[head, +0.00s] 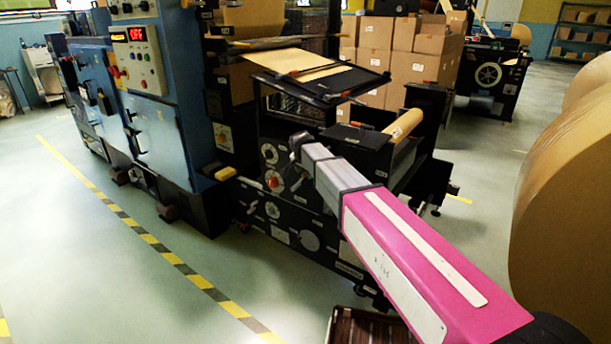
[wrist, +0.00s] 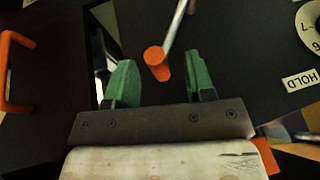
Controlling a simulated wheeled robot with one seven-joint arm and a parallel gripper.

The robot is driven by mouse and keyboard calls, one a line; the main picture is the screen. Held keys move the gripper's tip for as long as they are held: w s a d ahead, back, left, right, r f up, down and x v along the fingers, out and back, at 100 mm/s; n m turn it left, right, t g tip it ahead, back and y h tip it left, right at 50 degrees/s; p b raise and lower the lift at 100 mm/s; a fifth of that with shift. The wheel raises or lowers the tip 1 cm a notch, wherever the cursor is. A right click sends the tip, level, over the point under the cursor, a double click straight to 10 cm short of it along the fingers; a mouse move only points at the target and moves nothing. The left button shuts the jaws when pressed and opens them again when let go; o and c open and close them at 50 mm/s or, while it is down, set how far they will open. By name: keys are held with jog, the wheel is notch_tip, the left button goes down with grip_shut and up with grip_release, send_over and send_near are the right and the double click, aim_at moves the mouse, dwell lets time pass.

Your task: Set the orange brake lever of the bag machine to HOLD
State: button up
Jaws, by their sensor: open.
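The brake lever (wrist: 156,57) shows in the wrist view as a metal rod with an orange end, running up and right. Its orange end lies between the green fingertips of my gripper (wrist: 160,68), with space on both sides. My gripper is open. A white HOLD label (wrist: 300,80) is to the right of the lever, on the black panel. In the head view, the bag machine (head: 155,135) is blue with a black front section. My arm reaches to that section, and my gripper is hidden there.
In the wrist view, an orange handle (wrist: 9,72) is at the left edge and a numbered white dial (wrist: 312,25) at upper right. In the head view, a large kraft roll (head: 570,210) stands at right and cartons (head: 405,60) behind. Floor at left is clear.

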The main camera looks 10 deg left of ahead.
aim_at(300, 181)
jog(key=shift+x, duration=1.2)
jog(key=shift+s, duration=0.1)
grip_shut()
jog(key=shift+a+r, duration=0.1)
